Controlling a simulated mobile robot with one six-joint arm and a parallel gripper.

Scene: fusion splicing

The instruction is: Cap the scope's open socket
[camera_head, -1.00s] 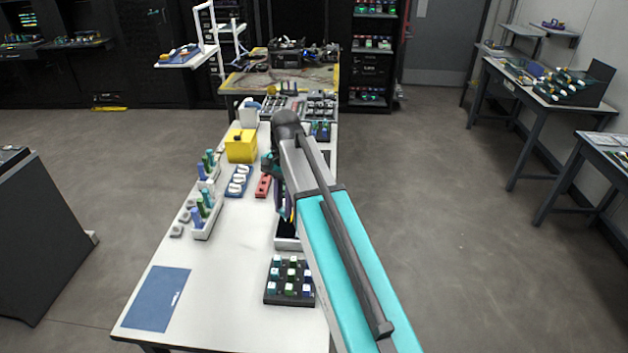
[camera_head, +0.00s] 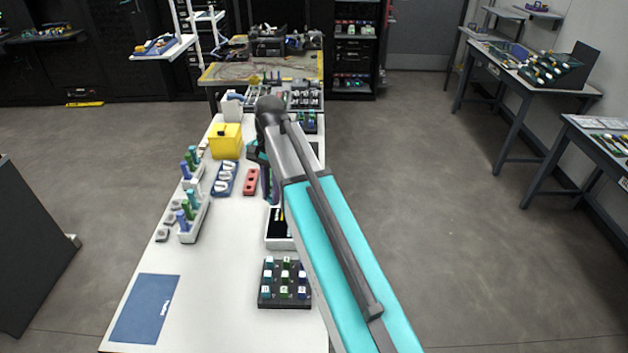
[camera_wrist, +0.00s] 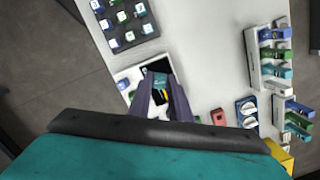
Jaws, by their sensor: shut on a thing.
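My gripper (camera_wrist: 161,76) points down over a white tray (camera_wrist: 128,77) with a dark inside. Its two dark fingers are shut on a small teal piece (camera_wrist: 160,82), mostly hidden between them; I cannot tell if it is a cap. In the head view my gripper (camera_head: 268,188) is partly behind my arm, just beyond the white tray (camera_head: 279,242). A black block (camera_head: 285,283) holds several small white-topped teal, green and blue pieces. It also shows in the wrist view (camera_wrist: 124,24). I cannot make out the scope or its open socket.
A red block (camera_head: 251,182), a blue holder (camera_head: 225,179) with white rings and a yellow box (camera_head: 226,141) stand beyond on the bench. White racks (camera_head: 195,222) of coloured cylinders line the left side. A blue mat (camera_head: 145,308) lies front left; the bench between is clear.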

